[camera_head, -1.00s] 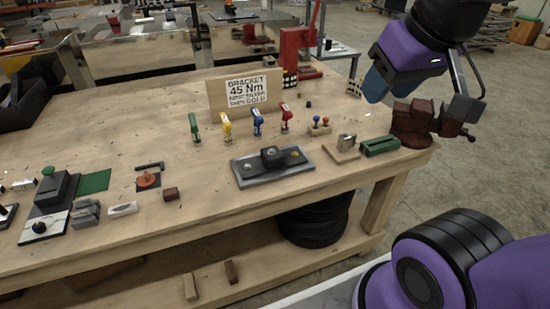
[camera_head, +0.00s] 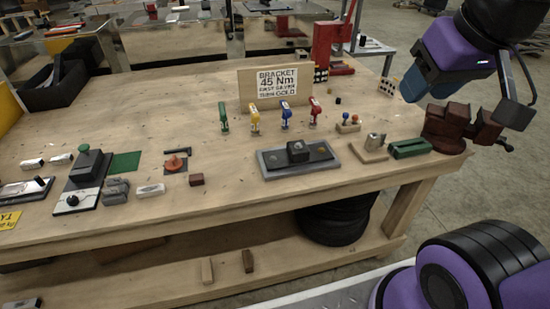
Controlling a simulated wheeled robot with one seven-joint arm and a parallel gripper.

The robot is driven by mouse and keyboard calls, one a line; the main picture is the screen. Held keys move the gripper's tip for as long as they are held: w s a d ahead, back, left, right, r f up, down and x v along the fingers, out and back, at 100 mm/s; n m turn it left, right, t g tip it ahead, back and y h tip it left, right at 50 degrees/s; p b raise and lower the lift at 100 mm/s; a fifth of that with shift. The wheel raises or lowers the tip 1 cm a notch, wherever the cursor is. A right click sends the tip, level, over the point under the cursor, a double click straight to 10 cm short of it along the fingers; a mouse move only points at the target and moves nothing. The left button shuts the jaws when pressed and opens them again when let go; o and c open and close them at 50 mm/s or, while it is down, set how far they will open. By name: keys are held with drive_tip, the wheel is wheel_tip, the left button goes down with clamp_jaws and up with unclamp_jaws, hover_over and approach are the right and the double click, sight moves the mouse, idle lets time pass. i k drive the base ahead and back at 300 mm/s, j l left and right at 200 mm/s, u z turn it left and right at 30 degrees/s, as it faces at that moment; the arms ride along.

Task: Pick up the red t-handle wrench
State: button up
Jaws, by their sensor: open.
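The red t-handle wrench (camera_head: 314,111) stands upright on the wooden bench, in front of the sign board. It is the rightmost of a row with a blue one (camera_head: 286,116), a yellow one (camera_head: 255,119) and a green one (camera_head: 224,117). My gripper (camera_head: 460,101) is at the upper right, above the bench's right end, well to the right of the red wrench and apart from it. It looks open and empty. A brown-red vise lies behind it in the picture, so the fingertips are hard to make out.
A sign board (camera_head: 274,88) stands close behind the wrenches. A grey plate (camera_head: 273,163) with a black block lies in front of them. A small stand (camera_head: 348,125), a green block (camera_head: 409,148), the vise (camera_head: 449,126) and a red press (camera_head: 326,47) are to the right.

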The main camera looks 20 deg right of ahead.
sight(316, 109)
drive_tip(key=i+l, duration=0.7)
drive_tip(key=i, duration=0.25)
